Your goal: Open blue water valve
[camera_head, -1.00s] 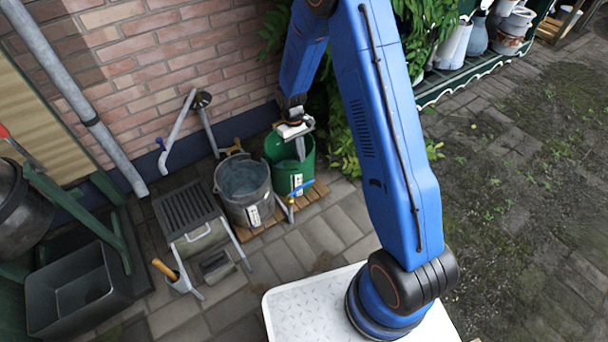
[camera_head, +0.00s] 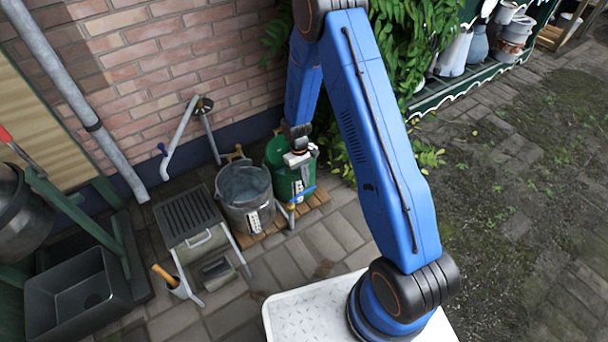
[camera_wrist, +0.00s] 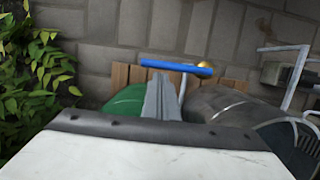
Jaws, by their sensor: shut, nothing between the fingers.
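The blue valve handle (camera_head: 302,195) is a short bar on a brass tap in front of the green bucket (camera_head: 284,178). In the wrist view the blue handle (camera_wrist: 177,67) lies crosswise just beyond my fingertips, with the brass fitting (camera_wrist: 204,64) near its right end. My gripper (camera_head: 302,178) is shut and empty, pointing down over the green bucket's front side. In the wrist view the shut fingers (camera_wrist: 161,90) point at the handle. I cannot tell whether they touch it.
A grey metal bucket (camera_head: 244,192) stands left of the green one, both on a wooden slat base (camera_head: 318,196). A slatted bench (camera_head: 188,218) is further left. The brick wall (camera_head: 190,60) and a leafy plant (camera_head: 424,50) are behind.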

